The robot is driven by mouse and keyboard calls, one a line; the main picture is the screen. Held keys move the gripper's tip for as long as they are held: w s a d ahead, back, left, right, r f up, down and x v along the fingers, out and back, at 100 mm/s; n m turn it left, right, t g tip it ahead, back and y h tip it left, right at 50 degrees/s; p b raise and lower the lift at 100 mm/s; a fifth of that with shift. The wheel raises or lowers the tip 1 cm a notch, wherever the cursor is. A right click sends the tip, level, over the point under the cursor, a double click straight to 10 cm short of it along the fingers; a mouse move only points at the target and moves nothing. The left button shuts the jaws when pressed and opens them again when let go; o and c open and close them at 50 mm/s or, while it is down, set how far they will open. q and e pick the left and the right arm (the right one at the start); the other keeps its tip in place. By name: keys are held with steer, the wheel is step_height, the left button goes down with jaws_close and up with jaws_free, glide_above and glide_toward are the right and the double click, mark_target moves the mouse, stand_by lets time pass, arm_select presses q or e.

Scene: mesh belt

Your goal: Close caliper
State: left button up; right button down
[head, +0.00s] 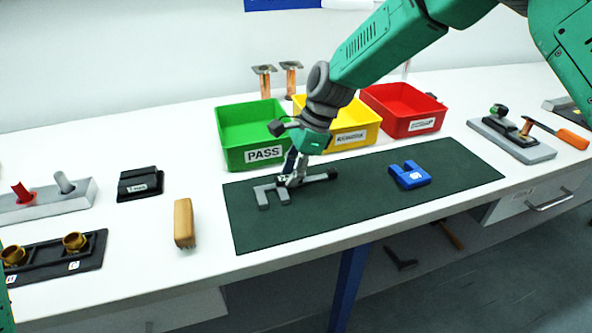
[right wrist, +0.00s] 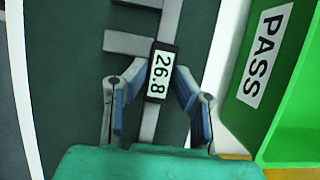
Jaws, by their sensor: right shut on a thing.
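The grey caliper (head: 264,196) lies on the dark green mat (head: 440,165), its jaws toward the left and front and its dark end (head: 333,175) to the right. The jaws are apart, with a gap between them. In the right wrist view the caliper's display (right wrist: 160,74) reads 26.8. My right gripper (head: 289,180) is down at the caliper's middle and partly hides it. In the right wrist view its blue-padded fingers (right wrist: 161,77) are shut on the caliper at the display. My left gripper is not in view.
A green PASS bin (head: 235,148), a yellow bin (head: 350,137) and a red bin (head: 420,123) stand behind the mat. A blue slotted block (head: 409,175) lies on the mat's right part.

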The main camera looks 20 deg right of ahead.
mark_target(276, 179)
steer(key=a+p, duration=0.1)
steer(key=a, duration=0.1)
steer(key=shift+a+r, duration=0.15)
steer(key=shift+a, duration=0.4)
steer(key=c, duration=1.3)
jaws_free()
steer(key=shift+d, duration=0.1)
steer(key=shift+d+r, duration=0.1)
steer(key=shift+r, duration=0.1)
steer(key=v, duration=1.1)
steer(key=shift+w+r, duration=0.1)
